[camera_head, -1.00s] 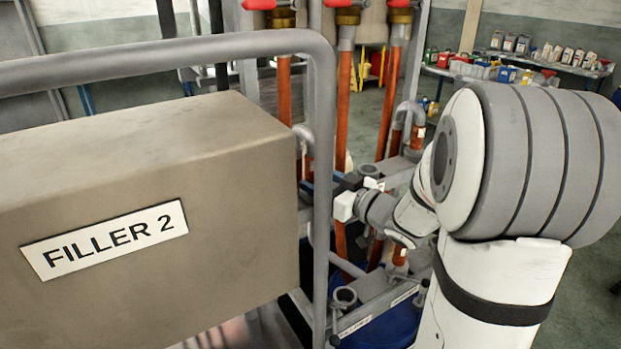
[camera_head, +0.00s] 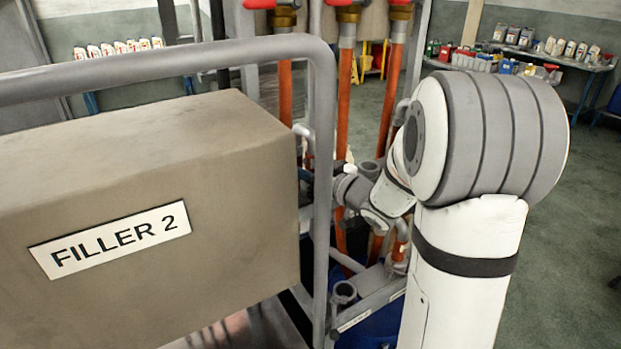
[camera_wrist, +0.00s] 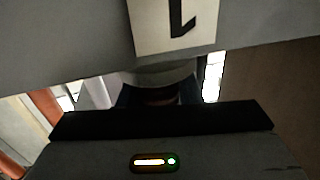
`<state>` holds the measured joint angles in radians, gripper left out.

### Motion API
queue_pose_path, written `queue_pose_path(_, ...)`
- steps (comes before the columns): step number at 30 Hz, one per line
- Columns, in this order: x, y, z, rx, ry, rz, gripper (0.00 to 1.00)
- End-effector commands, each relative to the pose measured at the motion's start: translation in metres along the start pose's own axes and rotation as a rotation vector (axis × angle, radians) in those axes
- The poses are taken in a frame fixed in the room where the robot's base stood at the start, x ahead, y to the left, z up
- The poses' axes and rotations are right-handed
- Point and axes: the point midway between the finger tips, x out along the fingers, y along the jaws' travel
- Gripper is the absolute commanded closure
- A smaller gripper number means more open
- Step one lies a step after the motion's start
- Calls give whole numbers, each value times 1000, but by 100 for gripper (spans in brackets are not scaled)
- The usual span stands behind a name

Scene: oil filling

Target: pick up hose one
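Orange hoses hang from red-handled valves in the head view: a left one (camera_head: 285,95), a middle one (camera_head: 344,95) and a right one (camera_head: 389,95). I cannot tell there which is hose one. My gripper is mostly hidden behind the grey frame post in the head view. In the wrist view, dark finger parts of my gripper (camera_wrist: 160,97) lie apart on either side of a dim brownish shape. A grey part with a white label (camera_wrist: 174,25) is close in front; the label shows a partly cut-off, inverted "1". Contact with a hose cannot be seen.
The FILLER 2 box (camera_head: 150,200) and the grey tubular frame (camera_head: 322,200) stand close at the left. A grey ring holder (camera_head: 344,292) sits low beside my arm. Tables with bottles (camera_head: 540,55) stand at the back right. Open floor lies at the right.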

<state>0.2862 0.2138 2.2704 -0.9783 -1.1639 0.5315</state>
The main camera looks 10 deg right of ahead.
Motion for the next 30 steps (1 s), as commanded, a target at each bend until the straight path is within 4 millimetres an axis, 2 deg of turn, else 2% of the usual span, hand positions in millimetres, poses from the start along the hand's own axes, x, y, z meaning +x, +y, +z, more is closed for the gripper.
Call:
queue_pose_path(2, 0, 0, 0, 0, 0, 0, 75)
queue_pose_path(11, 0, 0, 0, 0, 0, 1, 100)
queue_pose_path(20, 0, 1, -2, -1, 2, 1, 100)
queue_pose_path(25, -1, 1, -20, -4, 5, 1, 100)
queue_pose_path(30, -1, 1, -55, -7, 5, 2, 100)
